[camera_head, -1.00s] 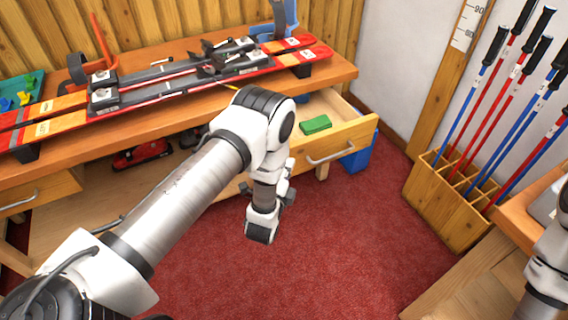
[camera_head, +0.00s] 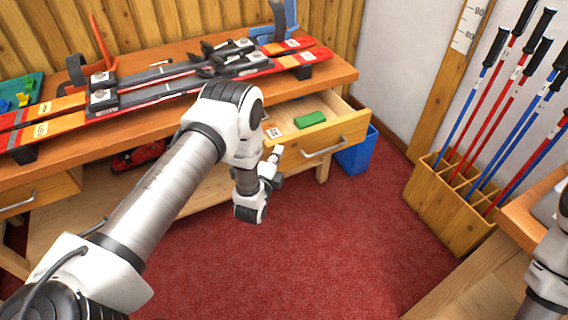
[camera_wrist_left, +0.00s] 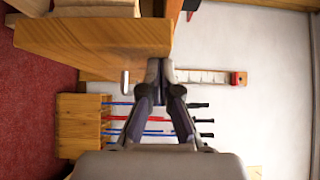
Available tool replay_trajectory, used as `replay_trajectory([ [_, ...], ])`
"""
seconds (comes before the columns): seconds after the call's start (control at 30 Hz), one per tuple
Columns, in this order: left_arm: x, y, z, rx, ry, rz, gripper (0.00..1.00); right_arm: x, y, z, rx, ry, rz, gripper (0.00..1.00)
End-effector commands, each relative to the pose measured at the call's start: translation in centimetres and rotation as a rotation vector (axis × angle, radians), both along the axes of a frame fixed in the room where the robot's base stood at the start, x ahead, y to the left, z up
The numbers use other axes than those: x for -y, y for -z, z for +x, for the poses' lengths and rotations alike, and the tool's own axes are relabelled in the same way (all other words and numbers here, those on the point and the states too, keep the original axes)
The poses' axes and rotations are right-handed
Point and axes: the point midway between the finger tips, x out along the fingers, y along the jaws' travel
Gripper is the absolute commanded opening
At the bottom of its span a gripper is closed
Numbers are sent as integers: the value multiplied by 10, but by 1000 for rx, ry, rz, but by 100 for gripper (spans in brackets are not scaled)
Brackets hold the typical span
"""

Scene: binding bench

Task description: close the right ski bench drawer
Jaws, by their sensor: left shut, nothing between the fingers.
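The right drawer (camera_head: 345,139) of the wooden ski bench stands partly open, with a metal bar handle (camera_head: 323,147) on its front. A green block (camera_head: 310,119) and a small label card (camera_head: 273,132) show inside it. My left gripper (camera_head: 277,153) is at the left part of the drawer front, partly hidden by my own wrist. In the left wrist view the shut, empty fingertips (camera_wrist_left: 160,66) are at the edge of the wooden drawer front (camera_wrist_left: 95,38); I cannot tell whether they touch. The handle (camera_wrist_left: 125,83) shows beside them. My right gripper is out of view.
Skis (camera_head: 200,75) lie along the bench top (camera_head: 345,74). A blue bin (camera_head: 356,153) stands on the floor behind the drawer front. A wooden rack (camera_head: 450,195) with several ski poles stands at right. The red carpet (camera_head: 330,250) before the drawer is clear.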

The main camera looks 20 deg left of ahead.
Motion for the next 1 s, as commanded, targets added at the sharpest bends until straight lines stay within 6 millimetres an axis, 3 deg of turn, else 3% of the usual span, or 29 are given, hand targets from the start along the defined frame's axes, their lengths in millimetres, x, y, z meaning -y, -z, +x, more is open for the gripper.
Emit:
replay_trajectory([
  [0.3,-59,2,45,3,-5,0,0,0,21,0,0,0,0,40],
  [0.5,-89,2,68,3,-3,0,0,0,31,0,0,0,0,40],
  [0.7,-105,1,81,1,-2,-1,0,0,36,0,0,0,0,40],
  [1.0,-108,0,85,0,0,-1,0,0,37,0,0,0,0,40],
])
